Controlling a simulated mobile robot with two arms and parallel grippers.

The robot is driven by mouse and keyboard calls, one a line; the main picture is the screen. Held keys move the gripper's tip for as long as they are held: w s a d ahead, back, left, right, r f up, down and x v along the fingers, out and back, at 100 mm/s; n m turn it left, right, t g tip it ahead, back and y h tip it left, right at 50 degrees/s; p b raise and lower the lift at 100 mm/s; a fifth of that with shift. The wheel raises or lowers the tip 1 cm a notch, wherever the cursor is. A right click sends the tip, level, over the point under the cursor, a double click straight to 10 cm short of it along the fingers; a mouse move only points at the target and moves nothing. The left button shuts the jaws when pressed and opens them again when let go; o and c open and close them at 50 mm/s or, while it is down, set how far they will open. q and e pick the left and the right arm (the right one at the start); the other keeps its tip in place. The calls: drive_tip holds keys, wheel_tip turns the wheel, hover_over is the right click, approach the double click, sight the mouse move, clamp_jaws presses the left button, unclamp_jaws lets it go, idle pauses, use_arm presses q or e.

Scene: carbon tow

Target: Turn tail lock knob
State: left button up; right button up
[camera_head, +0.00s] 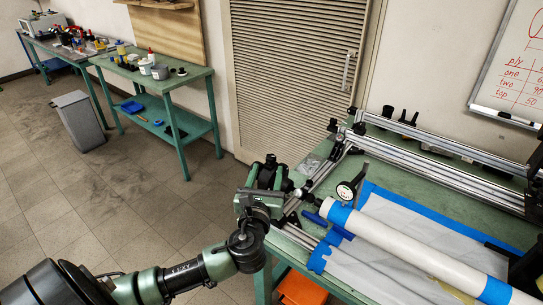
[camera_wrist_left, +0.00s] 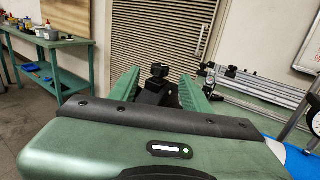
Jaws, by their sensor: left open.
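A black knob (camera_wrist_left: 159,71) on a dark post stands between the two green fingers of my left gripper (camera_wrist_left: 157,86) in the left wrist view. The fingers are spread, and a gap shows on each side of the knob. In the head view, my left gripper (camera_head: 266,178) is at the near left corner of the green worktable, with a black knob (camera_head: 270,159) at its fingers. The gripper body hides the lower part of the knob and its mount. I cannot tell whether a finger touches it.
The green worktable (camera_head: 420,180) carries aluminium rails (camera_head: 430,157), a white tube (camera_head: 410,248) with blue tape, white sheet and a round dial (camera_head: 345,191). An orange bin (camera_head: 302,289) is below. Another green bench (camera_head: 185,78) and a grey bin (camera_head: 80,122) stand left. Floor between is clear.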

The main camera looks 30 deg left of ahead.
sight(270, 160)
use_arm(q)
drive_tip(key=p+x, duration=0.1)
drive_tip(key=x, duration=0.5)
drive_tip(key=shift+w+a, duration=0.1)
drive_tip(key=shift+w, duration=0.1)
drive_tip(key=shift+w+a, duration=0.15)
drive_tip(key=shift+w, duration=0.2)
use_arm(e)
drive_tip(key=shift+s+d+r, duration=0.1)
drive_tip(key=shift+s+r, duration=0.45)
drive_tip(key=shift+s, duration=0.2)
drive_tip(key=shift+d, duration=0.1)
use_arm(q)
drive_tip(key=shift+c, duration=0.7)
clamp_jaws()
use_arm(e)
drive_tip(key=shift+w, duration=0.15)
